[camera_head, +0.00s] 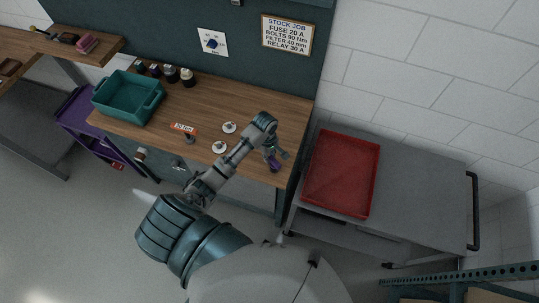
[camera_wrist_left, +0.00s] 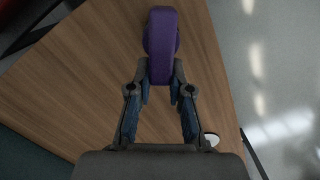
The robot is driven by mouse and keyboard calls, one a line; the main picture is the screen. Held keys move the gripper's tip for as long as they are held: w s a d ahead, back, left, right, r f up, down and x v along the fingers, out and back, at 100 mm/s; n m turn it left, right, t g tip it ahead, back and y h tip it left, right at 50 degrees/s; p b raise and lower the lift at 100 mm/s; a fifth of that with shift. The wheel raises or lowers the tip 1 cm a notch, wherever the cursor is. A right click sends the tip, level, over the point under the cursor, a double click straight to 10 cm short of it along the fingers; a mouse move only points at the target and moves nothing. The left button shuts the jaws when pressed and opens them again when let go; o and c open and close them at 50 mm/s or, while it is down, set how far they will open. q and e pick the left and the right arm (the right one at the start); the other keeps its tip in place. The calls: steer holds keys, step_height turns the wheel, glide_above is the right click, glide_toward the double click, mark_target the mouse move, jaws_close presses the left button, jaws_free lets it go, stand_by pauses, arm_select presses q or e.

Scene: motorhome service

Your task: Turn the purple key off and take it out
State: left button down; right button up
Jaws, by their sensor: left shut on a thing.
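The purple key (camera_head: 273,165) is between the fingers of my left gripper (camera_head: 272,153), over the right end of the wooden workbench. In the left wrist view the purple key (camera_wrist_left: 161,45) has a rounded head pointing away from me. The fingers of my left gripper (camera_wrist_left: 160,92) are shut on its near end. No lock shows around the key in the wrist view; only bare wood lies beyond it. I cannot tell how high it is above the bench. A white panel with a dark blue knob (camera_head: 212,43) is on the back wall. My right gripper is not in view.
The wooden bench (camera_head: 225,97) holds a teal bin (camera_head: 128,119), several dark bottles (camera_head: 171,74), an orange-and-white label (camera_head: 184,128) and small round white-based fittings (camera_head: 229,127). A red tray (camera_head: 342,175) lies on the grey cart to the right. The cart's right half is clear.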

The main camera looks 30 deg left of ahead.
arm_select(q)
steer(key=shift+f, duration=0.4)
steer(key=c, duration=1)
jaws_free()
